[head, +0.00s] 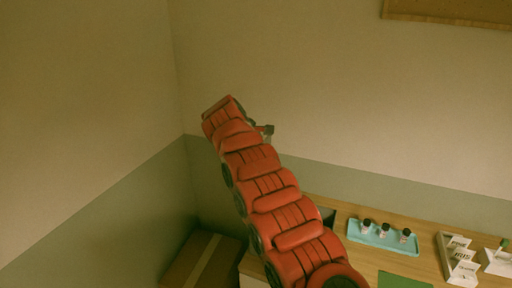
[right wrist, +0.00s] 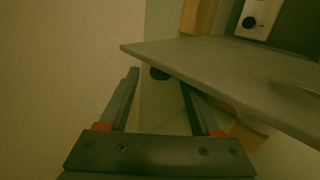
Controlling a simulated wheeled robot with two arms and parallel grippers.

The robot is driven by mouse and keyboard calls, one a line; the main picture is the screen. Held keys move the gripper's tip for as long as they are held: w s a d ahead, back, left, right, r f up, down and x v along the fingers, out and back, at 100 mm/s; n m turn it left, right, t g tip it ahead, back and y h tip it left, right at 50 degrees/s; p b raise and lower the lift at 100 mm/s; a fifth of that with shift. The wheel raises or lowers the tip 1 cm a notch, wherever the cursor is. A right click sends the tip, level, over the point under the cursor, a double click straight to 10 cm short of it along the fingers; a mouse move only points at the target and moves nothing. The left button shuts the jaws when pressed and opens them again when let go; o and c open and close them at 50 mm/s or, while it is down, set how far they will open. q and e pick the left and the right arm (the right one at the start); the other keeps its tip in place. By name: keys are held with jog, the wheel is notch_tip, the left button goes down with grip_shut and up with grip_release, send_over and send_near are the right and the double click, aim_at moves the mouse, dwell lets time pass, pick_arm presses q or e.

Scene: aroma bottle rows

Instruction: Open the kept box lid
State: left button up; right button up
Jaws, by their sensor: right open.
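My right gripper (right wrist: 158,80) is open and empty in the right wrist view, with its two dark fingers apart. A flat grey panel (right wrist: 215,68) slants across just beyond the fingers and overlaps the right one in the picture. I cannot tell whether this panel is a box lid or whether the finger touches it. In the head view one red arm of mine reaches up toward the wall corner, with only a small dark part showing at its far end. A closed brown cardboard box (head: 205,260) with a pale tape strip stands low in the corner, partly hidden by that arm.
A wooden table (head: 345,215) runs along the back wall. On it are a teal tray (head: 355,237) with three small dark-capped bottles, a green mat (head: 400,281) and a white stepped stand (head: 458,268). A dark object beside the arm is mostly hidden.

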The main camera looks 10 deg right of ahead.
jog(key=b+v, duration=0.2)
jog(key=v, duration=1.4)
jog(key=shift+s+a+r, duration=0.15)
jog(key=shift+s+r, duration=0.1)
jog(key=shift+f, duration=0.1)
